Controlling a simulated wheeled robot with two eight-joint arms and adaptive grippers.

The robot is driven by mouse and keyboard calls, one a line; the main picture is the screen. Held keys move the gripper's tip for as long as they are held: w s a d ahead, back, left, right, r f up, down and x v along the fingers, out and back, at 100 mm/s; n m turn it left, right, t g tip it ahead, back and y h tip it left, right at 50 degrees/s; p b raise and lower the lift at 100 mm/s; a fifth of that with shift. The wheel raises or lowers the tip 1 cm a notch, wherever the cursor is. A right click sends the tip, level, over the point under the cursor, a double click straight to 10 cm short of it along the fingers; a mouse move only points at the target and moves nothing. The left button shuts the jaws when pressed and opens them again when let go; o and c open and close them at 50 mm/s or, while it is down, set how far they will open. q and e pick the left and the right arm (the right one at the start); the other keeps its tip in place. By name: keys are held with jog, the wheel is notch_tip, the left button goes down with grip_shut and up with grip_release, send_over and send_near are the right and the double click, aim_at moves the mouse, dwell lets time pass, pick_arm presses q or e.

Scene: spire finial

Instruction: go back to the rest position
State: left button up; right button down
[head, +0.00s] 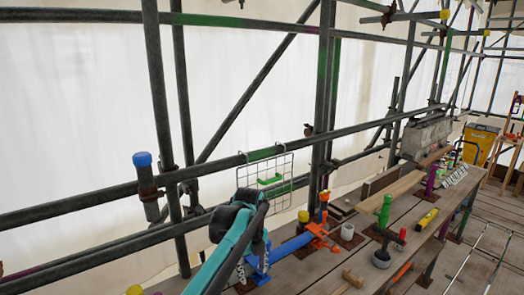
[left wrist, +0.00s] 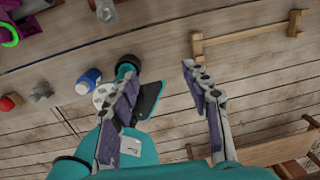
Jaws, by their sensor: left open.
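My left arm (head: 236,243) comes up from the bottom of the head view, in front of the scaffold tubes and the work platform. In the left wrist view my left gripper (left wrist: 160,77) has its two purple-padded fingers spread wide apart. Nothing is held between them. Wooden planks show below the gap. A dark object with a teal ring (left wrist: 127,66) lies behind the left finger, partly hidden by it. My right gripper shows in neither view.
A blue-and-white bottle (left wrist: 88,80) lies left of my gripper.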

pick_arm(q)
jog(key=s+a+n+t+b, duration=0.1)
jog(key=s+a+n, duration=0.2)
jog(key=s+n, duration=0.1)
jog(key=s+a+f+n+t+b, duration=0.1)
jog(key=s+a+n, duration=0.2)
jog(key=s+n, duration=0.1)
jog(key=s+a+n+b, duration=0.1)
jog(key=s+a+n, duration=0.2)
jog(key=s+n, duration=0.1)
jog(key=shift+s+f+n+t, duration=0.15)
jog(key=shift+n+t, duration=0.25)
jog(key=shift+n, duration=0.4)
jog(key=s+a+f+n+t+b, duration=0.3)
jog(key=s+a+f+n, duration=0.3)
jog(key=s+f+n, duration=0.4)
jog(key=s+n, duration=0.3)
jog(key=n, duration=0.2)
jog(key=shift+f+b, duration=0.35)
